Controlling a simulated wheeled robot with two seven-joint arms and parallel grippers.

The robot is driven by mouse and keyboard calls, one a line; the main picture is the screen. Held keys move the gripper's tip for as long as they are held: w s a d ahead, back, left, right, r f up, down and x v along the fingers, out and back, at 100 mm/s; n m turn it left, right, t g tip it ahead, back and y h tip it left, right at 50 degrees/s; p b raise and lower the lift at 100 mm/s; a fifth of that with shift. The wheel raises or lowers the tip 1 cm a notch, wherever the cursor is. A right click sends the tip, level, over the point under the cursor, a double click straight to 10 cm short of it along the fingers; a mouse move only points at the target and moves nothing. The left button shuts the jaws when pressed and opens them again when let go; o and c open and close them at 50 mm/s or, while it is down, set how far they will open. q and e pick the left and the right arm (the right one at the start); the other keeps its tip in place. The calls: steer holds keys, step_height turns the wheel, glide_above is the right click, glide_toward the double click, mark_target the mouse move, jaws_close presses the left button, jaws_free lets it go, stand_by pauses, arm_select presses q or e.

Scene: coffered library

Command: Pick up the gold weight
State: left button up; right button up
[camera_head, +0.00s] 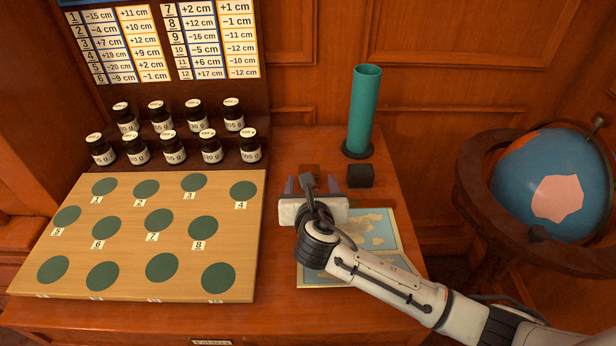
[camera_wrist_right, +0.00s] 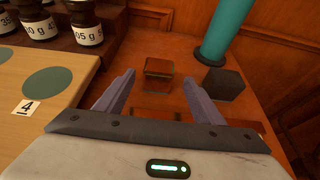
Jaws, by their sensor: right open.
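A small gold-brown block (camera_head: 309,169), which looks like the gold weight, stands on the wooden desk. It also shows in the right wrist view (camera_wrist_right: 158,67), ahead of my right gripper and between the lines of its two fingers. My right gripper (camera_head: 311,183) is open and empty, pointing away from me toward the block; its fingers partly hide the block in the head view. In the right wrist view the spread fingers (camera_wrist_right: 159,80) do not visibly touch the block. My left gripper is not in view.
A dark block (camera_head: 360,176) stands right of the gold one, with a tall teal cylinder (camera_head: 363,110) behind it. A wooden board with green discs (camera_head: 150,240) and several labelled jars (camera_head: 250,146) are left. A map (camera_head: 375,240) lies under my right arm; a globe (camera_head: 555,185) stands right.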

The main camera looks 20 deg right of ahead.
mark_target(309, 169)
steer(key=shift+b+x, duration=0.3)
steer(key=shift+x, duration=2.45)
steer(key=shift+a, duration=0.15)
steer(key=c, duration=1.2)
steer(key=shift+r, duration=0.1)
steer(key=shift+c, duration=1.4)
step_height(309, 169, up, 10)
steer(key=shift+r+p, duration=0.1)
steer(key=shift+p, duration=0.7)
